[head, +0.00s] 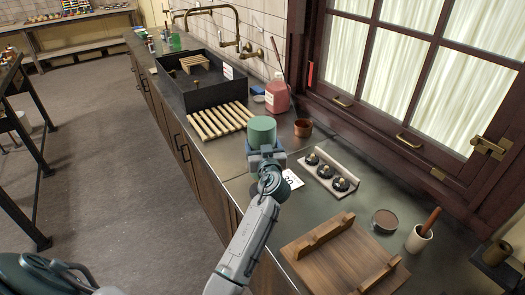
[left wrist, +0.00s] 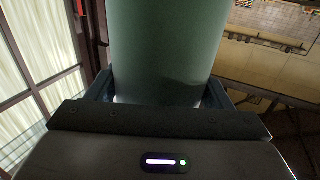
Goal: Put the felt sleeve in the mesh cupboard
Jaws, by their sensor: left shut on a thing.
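The felt sleeve appears to be the green cylinder (head: 262,130) above the counter in the middle of the head view. My left gripper (head: 266,153) is shut on its lower part and holds it upright. In the left wrist view the sleeve (left wrist: 163,45) fills the upper middle, between the two fingers (left wrist: 160,92). The sleeve's far side is hidden. I cannot make out a mesh cupboard in either view. My right gripper is not in view.
A slatted wooden rack (head: 217,121) lies left of the sleeve, and a pink bottle (head: 277,98) and copper pot (head: 303,128) stand behind. A block with black knobs (head: 330,173) and a wooden tray (head: 345,258) are to the right. The floor (head: 100,165) at left is clear.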

